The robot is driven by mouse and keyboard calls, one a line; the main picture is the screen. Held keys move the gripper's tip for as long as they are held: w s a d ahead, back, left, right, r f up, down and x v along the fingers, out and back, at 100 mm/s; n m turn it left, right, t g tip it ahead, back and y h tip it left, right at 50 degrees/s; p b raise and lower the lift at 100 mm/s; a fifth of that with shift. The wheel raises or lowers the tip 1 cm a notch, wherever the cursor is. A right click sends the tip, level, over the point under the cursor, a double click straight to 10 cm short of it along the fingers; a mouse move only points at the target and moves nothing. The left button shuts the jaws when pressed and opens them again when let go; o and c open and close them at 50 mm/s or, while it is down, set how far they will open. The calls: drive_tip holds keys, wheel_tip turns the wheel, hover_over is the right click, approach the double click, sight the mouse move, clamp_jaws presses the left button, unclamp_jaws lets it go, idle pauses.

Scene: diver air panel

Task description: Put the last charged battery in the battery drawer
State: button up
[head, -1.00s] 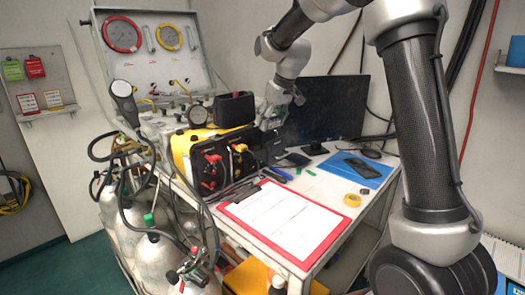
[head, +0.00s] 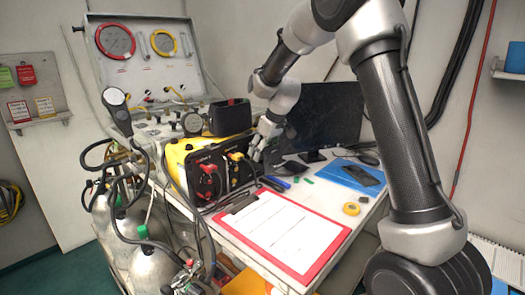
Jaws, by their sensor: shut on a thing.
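My gripper (head: 262,146) is low beside the right side of the yellow and black case (head: 205,160), above the table. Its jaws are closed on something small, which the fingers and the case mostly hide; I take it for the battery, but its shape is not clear. The yellow case has red and yellow connectors on its black front panel. The battery drawer cannot be clearly made out; the right side of the case is partly behind my gripper. I cannot tell whether the held thing touches the case.
A black block (head: 230,117) sits on top of the case. A red clipboard (head: 283,232), yellow tape roll (head: 351,208), blue mat (head: 350,176) and monitor (head: 325,112) are on the table. Gas cylinders (head: 152,268) and hoses crowd the left front.

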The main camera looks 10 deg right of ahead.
drive_tip(key=shift+s+f, duration=0.15)
drive_tip(key=shift+f, duration=0.5)
drive_tip(key=o, duration=1.3)
drive_tip(key=shift+f, duration=0.2)
drive_tip(key=shift+r, duration=0.1)
drive_tip(key=v, duration=1.3)
drive_tip(key=shift+r, duration=0.3)
drive_tip(key=s+d+r+m, duration=0.2)
drive_tip(key=s+d, duration=0.1)
drive_tip(key=s, duration=0.5)
drive_tip(key=s+d+r+m+h, duration=0.1)
drive_tip(key=s+d, duration=0.2)
drive_tip(key=s, duration=0.6)
drive_tip(key=s+d+r+m, duration=0.2)
drive_tip(key=s+d, duration=0.2)
drive_tip(key=s, duration=0.4)
drive_tip(key=s+d+f+m+h, duration=0.1)
drive_tip(key=s+f, duration=0.3)
drive_tip(key=s, duration=0.7)
drive_tip(key=shift+s+d+f+m+t, duration=0.3)
drive_tip(key=shift+d+m, duration=0.1)
drive_tip(key=shift+d, duration=0.45)
